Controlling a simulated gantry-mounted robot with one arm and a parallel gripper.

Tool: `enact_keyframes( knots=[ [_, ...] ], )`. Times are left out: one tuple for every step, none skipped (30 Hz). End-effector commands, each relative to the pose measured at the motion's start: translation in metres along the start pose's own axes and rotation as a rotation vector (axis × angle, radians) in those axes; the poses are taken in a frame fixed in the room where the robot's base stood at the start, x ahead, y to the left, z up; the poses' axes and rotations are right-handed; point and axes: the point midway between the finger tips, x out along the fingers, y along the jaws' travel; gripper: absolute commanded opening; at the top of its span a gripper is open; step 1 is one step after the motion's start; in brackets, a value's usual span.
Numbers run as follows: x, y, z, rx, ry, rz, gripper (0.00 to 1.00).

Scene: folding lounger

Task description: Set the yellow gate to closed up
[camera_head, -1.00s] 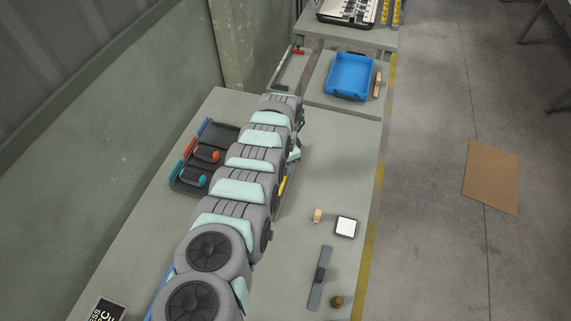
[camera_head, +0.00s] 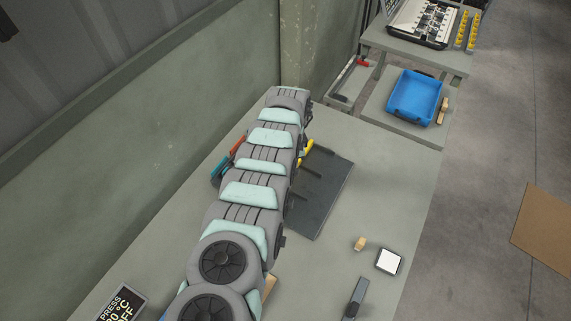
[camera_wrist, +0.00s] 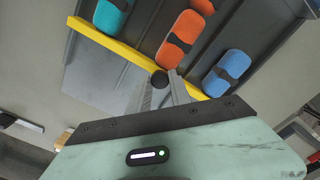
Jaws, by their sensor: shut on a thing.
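The yellow gate (camera_wrist: 125,52) is a long flat bar. In the wrist view it runs slantwise across the dark lanes of a rack (camera_wrist: 150,22), from upper left to lower right. A round black knob (camera_wrist: 160,80) sits by the bar, between the tips of my gripper (camera_wrist: 165,92). My gripper is shut on it. In the head view only a short yellow piece of the gate (camera_head: 306,148) shows beside my arm, over the dark rack (camera_head: 325,185). My arm hides the gripper and much of the rack there.
Orange capsules (camera_wrist: 180,40), a blue capsule (camera_wrist: 230,72) and a teal capsule (camera_wrist: 111,14) lie in the rack. On the bench are a wooden block (camera_head: 360,243), a white-topped square (camera_head: 389,261) and a grey bar (camera_head: 355,298). A blue tray (camera_head: 415,95) stands beyond.

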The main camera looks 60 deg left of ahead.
Motion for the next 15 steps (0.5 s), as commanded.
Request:
enact_keyframes(
  knots=[
    [0.0006,0.0002,-0.0003,0.003,-0.001,0.0,0.0],
    [0.0004,0.0002,-0.0003,0.003,-0.001,0.0,0.0],
    [0.0002,0.0002,-0.0001,0.003,-0.001,0.001,0.0],
    [0.0,0.0002,-0.0001,0.003,-0.001,0.001,0.0],
    [0.0,0.0002,0.0,0.003,-0.001,0.001,0.0],
    [0.0,0.0002,0.0,0.003,-0.001,0.001,0.0],
    [0.0,0.0002,0.0,0.003,-0.001,0.001,0.0],
    [0.0,0.0002,0.0001,0.003,-0.001,0.001,0.0],
    [0.0,0.0002,0.0001,0.003,-0.001,0.001,0.0],
    [0.0,0.0002,0.0,0.003,-0.001,0.001,0.25],
    [0.0,0.0002,0.0,0.003,-0.001,0.001,0.28],
    [0.0,0.0002,0.0,0.003,-0.001,0.001,0.31],
    [0.0,0.0002,-0.0001,0.002,-0.001,0.001,0.34],
    [0.0,0.0002,-0.0001,0.002,-0.001,0.001,0.36],
    [0.0001,0.0003,-0.0001,0.002,-0.001,0.001,0.39]
  ],
)
